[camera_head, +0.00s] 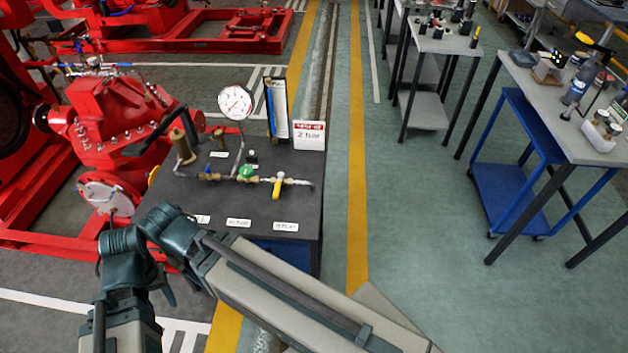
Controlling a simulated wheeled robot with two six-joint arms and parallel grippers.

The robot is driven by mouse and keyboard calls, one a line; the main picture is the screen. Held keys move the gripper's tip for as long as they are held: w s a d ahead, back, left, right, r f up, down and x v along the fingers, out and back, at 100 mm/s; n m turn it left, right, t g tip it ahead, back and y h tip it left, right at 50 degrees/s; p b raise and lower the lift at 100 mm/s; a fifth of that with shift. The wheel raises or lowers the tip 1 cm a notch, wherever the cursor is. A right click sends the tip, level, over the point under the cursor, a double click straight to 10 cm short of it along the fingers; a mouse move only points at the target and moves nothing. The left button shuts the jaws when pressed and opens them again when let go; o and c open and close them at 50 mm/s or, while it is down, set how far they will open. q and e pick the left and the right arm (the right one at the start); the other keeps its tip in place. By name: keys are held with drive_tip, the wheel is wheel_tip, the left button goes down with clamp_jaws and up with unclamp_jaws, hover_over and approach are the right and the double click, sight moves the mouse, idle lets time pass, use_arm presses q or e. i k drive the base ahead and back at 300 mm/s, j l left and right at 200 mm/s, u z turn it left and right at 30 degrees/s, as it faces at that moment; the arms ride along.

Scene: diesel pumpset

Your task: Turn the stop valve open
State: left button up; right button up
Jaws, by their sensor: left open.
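A pipe line on the dark bench (260,208) carries a blue-handled valve (208,175), a round green-handled valve (245,173) and a yellow-lever valve (278,186). The yellow lever points toward the front of the bench, across the pipe. The small labels are too blurred to tell which is the stop valve. A white dial gauge (235,102) stands above the pipe. My left arm is folded in front of the bench. My left gripper (179,286) shows only in part below its wrist, open, apart from the valves. My right gripper is not in view.
A sign reading 2 bar (310,136) stands at the bench's back right. A brass cylinder with a black lever (183,147) stands at the left, beside the red pumpset (110,108). Grey workbenches (445,40) and a blue trolley (510,190) are at right. The green floor between is clear.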

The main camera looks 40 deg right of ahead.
sight(281, 175)
drive_tip(key=z, duration=1.1)
